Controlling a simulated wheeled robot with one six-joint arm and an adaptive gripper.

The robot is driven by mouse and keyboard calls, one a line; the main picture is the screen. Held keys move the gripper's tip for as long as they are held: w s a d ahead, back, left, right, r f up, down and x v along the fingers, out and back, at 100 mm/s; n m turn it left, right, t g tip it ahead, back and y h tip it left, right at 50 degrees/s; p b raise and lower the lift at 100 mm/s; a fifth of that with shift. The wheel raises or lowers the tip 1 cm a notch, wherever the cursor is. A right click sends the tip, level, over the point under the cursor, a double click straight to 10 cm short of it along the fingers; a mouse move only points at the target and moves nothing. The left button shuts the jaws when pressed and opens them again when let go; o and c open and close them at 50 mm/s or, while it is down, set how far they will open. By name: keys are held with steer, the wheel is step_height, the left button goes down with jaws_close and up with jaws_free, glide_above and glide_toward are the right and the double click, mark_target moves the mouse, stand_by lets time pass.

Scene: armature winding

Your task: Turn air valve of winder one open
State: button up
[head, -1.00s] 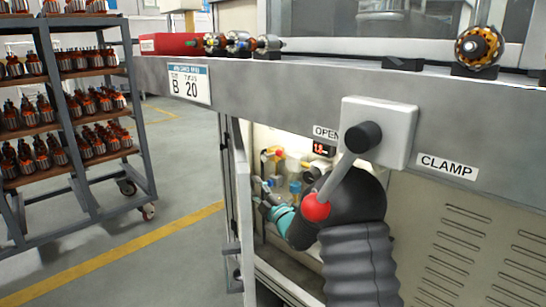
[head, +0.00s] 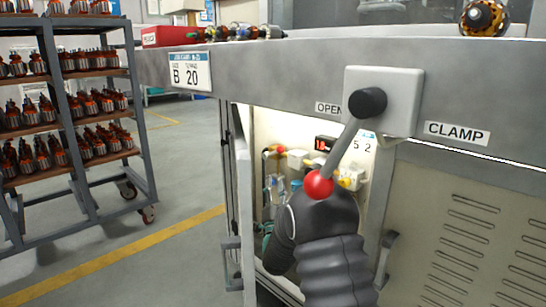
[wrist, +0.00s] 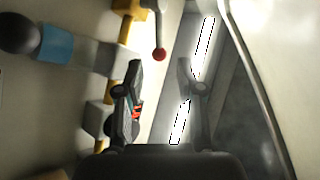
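Inside the open cabinet under the machine's ledge is an air line with yellow fittings (wrist: 130,20) and grey-white blocks. A small red ball on a pale stem (wrist: 160,52), apparently the air valve's handle, shows in the wrist view; a red knob (head: 281,149) at the line's left in the head view looks like the same part. My gripper (wrist: 160,64) is open and empty, its two fingers apart. The red ball appears between and just beyond the fingertips; I cannot tell the distance. In the head view my arm hides the gripper.
A large clamp lever with a red ball (head: 319,184) hangs in front of my arm, between OPEN and CLAMP labels. The open cabinet door (head: 240,205) stands left of my arm. A lit display (head: 325,144) is inside. A rack (head: 70,120) of armatures stands left, beyond clear floor.

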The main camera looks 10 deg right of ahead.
mark_target(275, 152)
steer(key=shift+m, duration=0.3)
steer(key=x, duration=1.2)
steer(key=shift+s+d, duration=0.1)
steer(key=shift+d, duration=0.05)
jaws_close()
